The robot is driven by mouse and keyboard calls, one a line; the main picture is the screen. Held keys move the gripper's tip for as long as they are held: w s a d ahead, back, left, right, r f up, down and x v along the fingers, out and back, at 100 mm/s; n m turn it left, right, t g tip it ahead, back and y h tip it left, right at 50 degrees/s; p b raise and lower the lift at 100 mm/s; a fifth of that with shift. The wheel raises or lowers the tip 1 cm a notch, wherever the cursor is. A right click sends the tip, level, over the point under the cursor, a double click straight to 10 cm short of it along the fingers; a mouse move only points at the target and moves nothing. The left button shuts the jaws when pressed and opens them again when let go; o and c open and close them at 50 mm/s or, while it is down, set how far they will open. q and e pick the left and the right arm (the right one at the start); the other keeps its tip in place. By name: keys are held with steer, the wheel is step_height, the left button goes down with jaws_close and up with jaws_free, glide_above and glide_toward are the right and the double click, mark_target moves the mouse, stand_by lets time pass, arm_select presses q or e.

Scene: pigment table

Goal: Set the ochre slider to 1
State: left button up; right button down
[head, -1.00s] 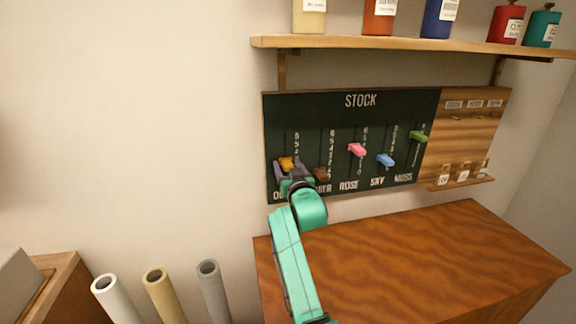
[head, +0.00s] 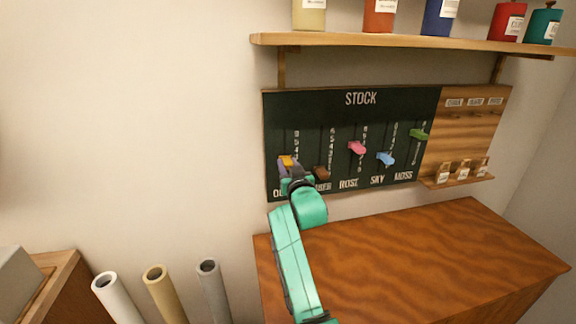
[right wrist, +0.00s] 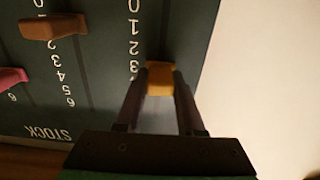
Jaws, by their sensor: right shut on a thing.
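The ochre slider (head: 286,161) is the leftmost knob on the dark STOCK board (head: 320,112). My right gripper (head: 291,168) reaches it from below and in front. In the right wrist view the ochre knob (right wrist: 160,78) sits between the tips of the two fingers, which are shut on it. The board looks upside down there, and the knob appears beside the 3 on its scale, though it stands out from the board and the exact mark is hard to read. My arm hides the lower end of the ochre track in the head view. My left gripper is not in view.
The brown slider (head: 321,173) is close to the right of my gripper. The pink (head: 357,148), blue (head: 386,159) and green (head: 418,134) sliders are farther right. A shelf (head: 400,43) with bottles hangs above, and a bare wooden top (head: 420,260) lies below.

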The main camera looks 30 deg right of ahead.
steer(key=shift+f, duration=0.15)
stand_by(0.6)
step_height(320, 180, down, 5)
steer(key=b, duration=0.3)
steer(key=c, duration=0.5)
jaws_free()
